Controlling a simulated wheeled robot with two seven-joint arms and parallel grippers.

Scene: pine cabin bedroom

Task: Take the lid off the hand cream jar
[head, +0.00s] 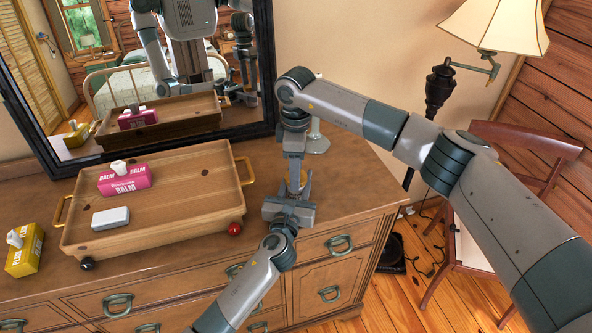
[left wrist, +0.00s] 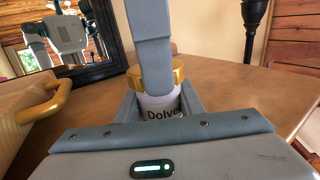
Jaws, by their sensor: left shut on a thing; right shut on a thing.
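The hand cream jar (left wrist: 160,103) is white with dark lettering and stands upright on the dresser top in the left wrist view. Its gold lid (left wrist: 178,75) sits at the top of the jar; I see no clear gap between them. My left gripper (head: 291,192) is shut on the jar's body from the front, a finger on each side. My right gripper (head: 297,172) comes down from above and is shut on the lid; one finger (left wrist: 152,45) hides the lid's middle in the left wrist view. In the head view the grippers hide most of the jar.
A wooden tray (head: 193,218) with gold handles is left of the grippers, holding a pink balm tissue box (head: 124,179) and a white box (head: 111,218). A yellow tissue box (head: 23,252) is far left. A mirror (head: 262,75) stands behind. Dresser top (head: 350,185) is clear to the right.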

